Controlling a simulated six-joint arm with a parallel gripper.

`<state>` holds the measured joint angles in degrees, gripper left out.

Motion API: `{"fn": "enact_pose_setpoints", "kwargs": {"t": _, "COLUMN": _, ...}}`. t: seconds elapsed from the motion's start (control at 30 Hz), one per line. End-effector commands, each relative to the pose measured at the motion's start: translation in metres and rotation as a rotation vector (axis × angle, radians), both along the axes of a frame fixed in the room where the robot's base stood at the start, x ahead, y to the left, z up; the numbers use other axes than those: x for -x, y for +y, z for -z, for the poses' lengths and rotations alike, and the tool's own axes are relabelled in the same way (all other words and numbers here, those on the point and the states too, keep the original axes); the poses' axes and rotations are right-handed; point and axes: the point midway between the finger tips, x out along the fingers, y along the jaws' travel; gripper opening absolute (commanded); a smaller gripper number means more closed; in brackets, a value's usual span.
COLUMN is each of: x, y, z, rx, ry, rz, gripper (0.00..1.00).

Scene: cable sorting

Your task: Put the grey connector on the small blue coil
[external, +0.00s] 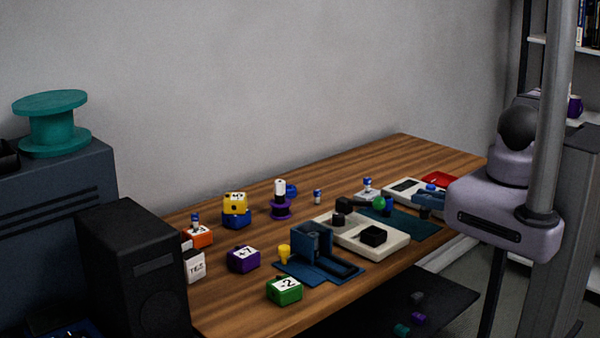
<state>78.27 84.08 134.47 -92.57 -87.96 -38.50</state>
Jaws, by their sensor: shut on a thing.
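My gripper is not visible in the external view, so what it holds cannot be seen. A small blue round thing (291,190) lies on the table behind a purple spool (281,208). It may be the small blue coil, but it is partly covered and too small to be sure. I cannot make out a grey connector on the table. A small grey piece (417,297) lies on a dark low surface under the table edge, and I cannot tell what it is.
Several numbered blocks, such as a green one (285,290) and a purple one (243,259), stand on the wooden table's left part. A blue holder (313,243) and a pale tray (375,245) fill the middle. A lavender housing (490,222) and grey post (550,100) block the right.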

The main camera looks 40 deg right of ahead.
Motion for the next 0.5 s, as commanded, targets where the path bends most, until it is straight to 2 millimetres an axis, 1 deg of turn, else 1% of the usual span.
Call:
{"fn": "enact_pose_setpoints", "kwargs": {"t": 0.03, "x": 0.000, "y": 0.000, "z": 0.011, "rx": -0.001, "ry": 0.000, "rz": 0.000, "gripper": 0.00}}
{"fn": "enact_pose_setpoints", "kwargs": {"t": 0.2, "x": 0.000, "y": 0.000, "z": 0.031, "rx": 0.000, "ry": 0.000, "rz": 0.000, "gripper": 0.00}}
{"fn": "enact_pose_setpoints", "kwargs": {"t": 0.3, "x": 0.000, "y": 0.000, "z": 0.037, "rx": 0.000, "ry": 0.000, "rz": 0.000, "gripper": 0.00}}
{"fn": "enact_pose_setpoints", "kwargs": {"t": 0.5, "x": 0.000, "y": 0.000, "z": 0.036, "rx": 0.000, "ry": 0.000, "rz": 0.000, "gripper": 0.00}}
